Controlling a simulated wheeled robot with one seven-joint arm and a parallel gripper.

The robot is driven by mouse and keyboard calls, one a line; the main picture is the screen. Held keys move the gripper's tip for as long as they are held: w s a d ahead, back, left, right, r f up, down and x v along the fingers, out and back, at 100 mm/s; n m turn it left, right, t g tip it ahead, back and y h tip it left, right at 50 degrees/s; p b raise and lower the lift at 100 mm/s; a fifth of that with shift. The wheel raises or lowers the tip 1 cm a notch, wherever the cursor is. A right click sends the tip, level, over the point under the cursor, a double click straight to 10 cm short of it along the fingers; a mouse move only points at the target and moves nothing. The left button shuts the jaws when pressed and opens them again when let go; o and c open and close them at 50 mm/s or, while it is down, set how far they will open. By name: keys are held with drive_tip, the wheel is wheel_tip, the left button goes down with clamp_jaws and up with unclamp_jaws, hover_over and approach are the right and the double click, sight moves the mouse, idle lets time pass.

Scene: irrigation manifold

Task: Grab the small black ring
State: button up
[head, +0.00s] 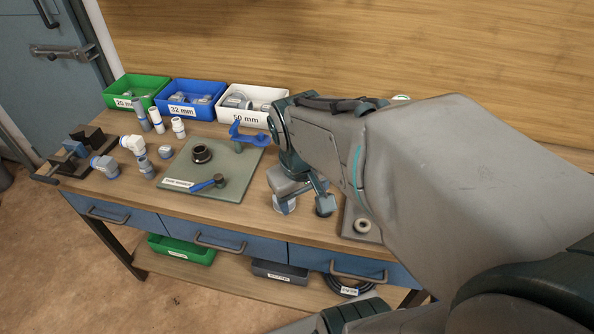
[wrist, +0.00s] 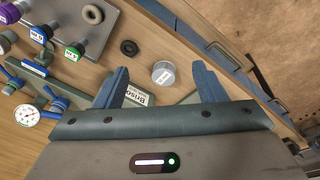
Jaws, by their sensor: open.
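The small black ring (wrist: 129,47) lies flat on the wooden bench in the wrist view, between a grey plate and a clear, white-labelled round container (wrist: 163,73). My gripper (wrist: 160,68) is open, its two blue fingers apart and nothing held between them. The ring is beyond the left fingertip, outside the gap; the container shows between the tips. In the head view my gripper (head: 303,190) is low over the bench front, and a dark round shape beside it seems to be the ring (head: 325,205), partly covered. A larger black collar (head: 201,153) stands on the green mat.
A gauge (wrist: 26,115) and blue-handled valves are at the left of the wrist view. Green, blue and white bins (head: 252,100) line the back. Several pipe fittings stand left of the mat (head: 235,170).

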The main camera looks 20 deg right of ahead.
drive_tip(key=w+d+f+n+g+p, duration=0.3)
drive_tip(key=w+d+f+n+p, duration=0.2)
drive_tip(key=w+d, duration=0.45)
drive_tip(key=shift+y, duration=0.3)
drive_tip(key=f, duration=1.3)
drive_tip(key=shift+s+d+f, duration=0.1)
drive_tip(key=shift+d+f, duration=0.1)
drive_tip(key=shift+f, duration=0.15)
drive_tip(key=c, duration=1)
